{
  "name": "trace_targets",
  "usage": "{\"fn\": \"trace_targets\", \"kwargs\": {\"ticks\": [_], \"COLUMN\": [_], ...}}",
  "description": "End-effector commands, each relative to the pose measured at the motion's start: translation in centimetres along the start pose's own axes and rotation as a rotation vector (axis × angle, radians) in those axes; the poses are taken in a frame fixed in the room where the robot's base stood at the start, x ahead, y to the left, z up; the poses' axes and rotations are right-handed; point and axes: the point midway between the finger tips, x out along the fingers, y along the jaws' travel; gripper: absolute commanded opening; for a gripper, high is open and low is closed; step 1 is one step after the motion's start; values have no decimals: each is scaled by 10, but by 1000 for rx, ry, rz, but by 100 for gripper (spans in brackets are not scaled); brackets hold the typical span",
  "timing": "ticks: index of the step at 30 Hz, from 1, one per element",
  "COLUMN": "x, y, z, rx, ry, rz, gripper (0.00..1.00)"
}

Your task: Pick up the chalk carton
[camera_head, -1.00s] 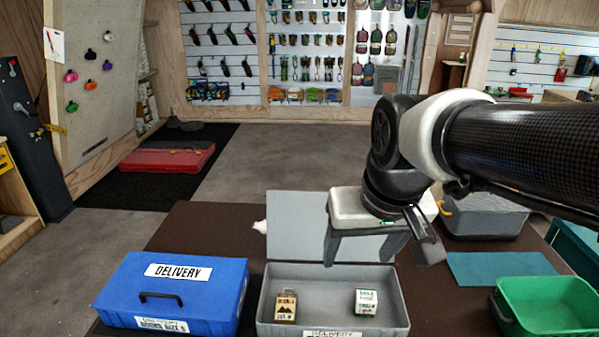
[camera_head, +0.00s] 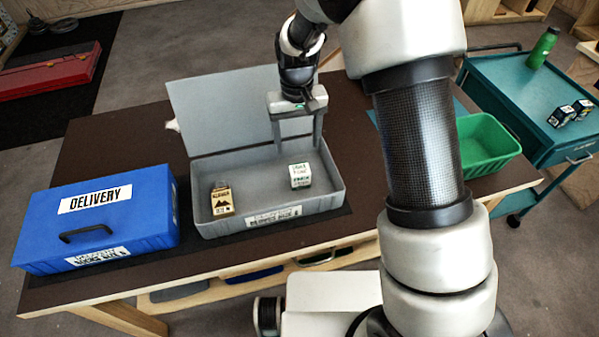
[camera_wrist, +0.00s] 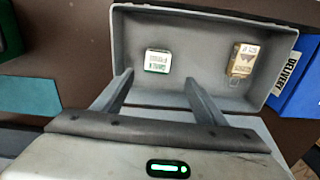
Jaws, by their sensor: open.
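Two small cartons stand in the open grey case (camera_head: 322,204). One is white and green (camera_head: 300,176), in the right part of the case; its print looks like it may read chalk, but is too small to be sure. The other is tan with a dark mountain picture (camera_head: 222,202), at the left. My gripper (camera_head: 298,146) is open and empty, pointing down above the back of the case, a little behind and above the white carton. In the wrist view, the white carton (camera_wrist: 158,60) shows just beyond and between my fingertips (camera_wrist: 158,79); the tan carton (camera_wrist: 243,60) is off to the right.
The raised grey lid (camera_head: 222,105) stands behind the case. A closed blue delivery box (camera_head: 150,215) is to its left. A green bin (camera_head: 488,150) is to the right, and a teal cart (camera_head: 500,85) with a bottle and small boxes stands beyond it.

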Motion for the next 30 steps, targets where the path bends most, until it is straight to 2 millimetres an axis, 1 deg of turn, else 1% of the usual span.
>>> {"fn": "trace_targets", "kwargs": {"ticks": [1,3,6,9,14,16,21,24,27,30], "x": [13,28,46,59,68,74,100,112,117,118], "y": [0,0,0,0,1,2,6,5,5,5], "z": [1,2,2,1,0,1,2,2,1,1], "rx": [0,1,2,1,1,1,3,1,1,1], "ry": [-5,-5,-5,-3,0,-3,-3,-2,0,1], "rz": [0,0,0,0,0,0,0,0,-1,-1], "gripper": [66,66,66,66,66,66,66,66,66,66]}}
